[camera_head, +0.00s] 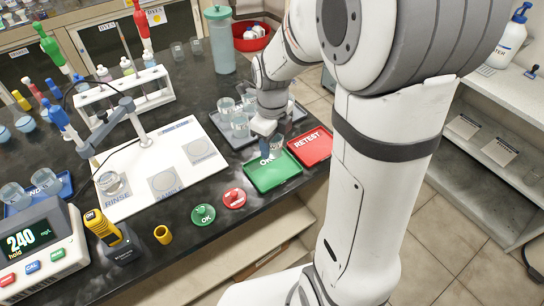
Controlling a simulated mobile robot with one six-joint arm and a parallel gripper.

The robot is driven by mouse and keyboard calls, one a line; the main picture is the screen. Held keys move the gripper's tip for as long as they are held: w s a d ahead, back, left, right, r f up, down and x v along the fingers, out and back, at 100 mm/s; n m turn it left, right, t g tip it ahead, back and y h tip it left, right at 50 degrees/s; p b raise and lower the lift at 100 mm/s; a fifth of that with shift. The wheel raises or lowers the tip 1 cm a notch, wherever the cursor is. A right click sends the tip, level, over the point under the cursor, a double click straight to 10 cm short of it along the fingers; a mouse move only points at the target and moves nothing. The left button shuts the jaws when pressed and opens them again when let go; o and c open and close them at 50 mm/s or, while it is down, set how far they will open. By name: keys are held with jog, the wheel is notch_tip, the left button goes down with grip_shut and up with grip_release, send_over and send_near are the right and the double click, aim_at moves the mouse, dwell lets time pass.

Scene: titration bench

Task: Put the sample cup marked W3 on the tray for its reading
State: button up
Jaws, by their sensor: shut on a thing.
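My gripper (268,128) points down at the near end of the grey sample tray, at the back edge of the green tray marked OK (275,179). It is shut on a clear sample cup (277,145), which is partly hidden by the fingers. The cup is over or on the green tray's back part; I cannot tell whether it touches. Its mark is not readable. The red tray marked RETEST (316,151) lies to its right and looks empty. Several other clear cups (240,126) stand on the grey tray behind; I cannot read a W3 mark.
A white mat (140,197) with RINSE and SAMPLE spots bears a beaker and a probe stand. The meter (38,243) reads 240 hold. Green and red knobbed discs (203,216) lie near the bench's front edge. A tall bottle (220,45) stands behind. My arm hides the right side.

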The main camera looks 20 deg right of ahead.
aim_at(272, 169)
notch_tip(272, 169, down, 4)
jog(key=shift+w+r, duration=0.1)
jog(key=shift+r, duration=0.1)
jog(key=shift+f, duration=1.8)
jog(key=shift+f, duration=0.2)
jog(key=o, duration=1.1)
